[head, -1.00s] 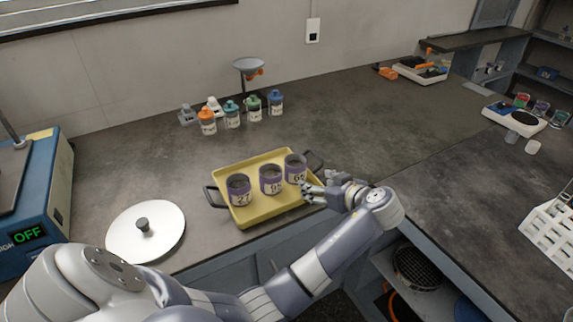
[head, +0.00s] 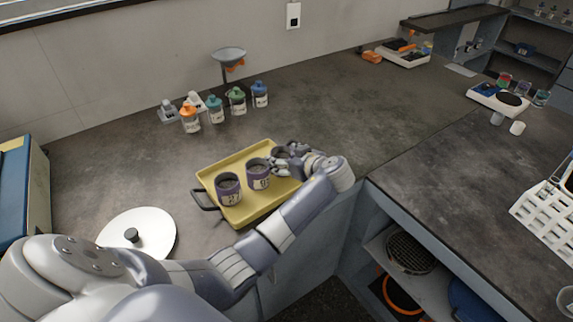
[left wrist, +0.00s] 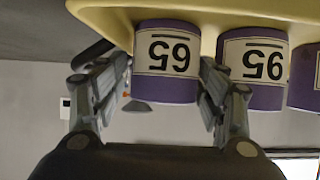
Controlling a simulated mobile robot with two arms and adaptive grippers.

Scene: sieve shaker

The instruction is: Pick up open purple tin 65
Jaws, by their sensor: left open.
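The open purple tin 65 (head: 277,155) stands at the right end of a row of tins in a yellow tray (head: 222,157). In the head view my left gripper (head: 287,157) partly covers it. In the left wrist view, which is upside down, the purple tin (left wrist: 168,90) with its white label "65" sits between the two fingers of my left gripper (left wrist: 164,77). The fingers are open, one on each side of the tin. Whether either finger touches it is unclear. My right gripper is not in view.
Purple tin 95 (head: 258,174) stands close beside tin 65, near one finger. Another purple tin (head: 229,189) is farther left in the tray. Several capped bottles (head: 214,110) and a funnel stand (head: 228,57) are behind. A white lid (head: 151,228) lies front left.

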